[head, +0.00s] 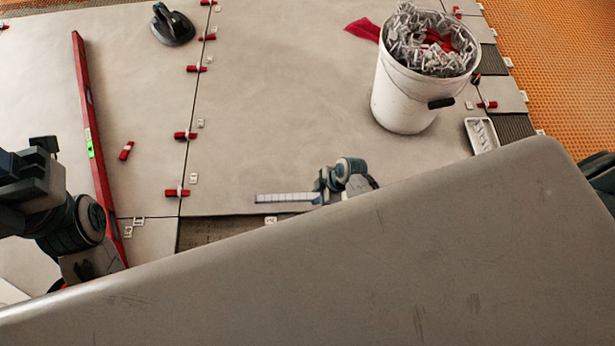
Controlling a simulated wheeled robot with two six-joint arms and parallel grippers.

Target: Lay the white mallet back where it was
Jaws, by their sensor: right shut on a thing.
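My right gripper (322,188) is low in the middle of the head view, by the front edge of the large tile. It is shut on a pale, straight, banded bar (285,198) that reaches out to the left, which I take for the handle of the white mallet. The mallet's head cannot be made out. I cannot tell whether the bar touches the tile. My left gripper (84,267) is at the lower left by the near end of the red level, partly hidden; its fingers are unclear.
The red spirit level (87,124) lies along the left tile. A white bucket (404,95) full of clips stands at the upper right, beside a small white tray (482,136). A black suction cup (173,25) sits at the top. Red wedges (185,135) line the joint. The large tile's middle is clear.

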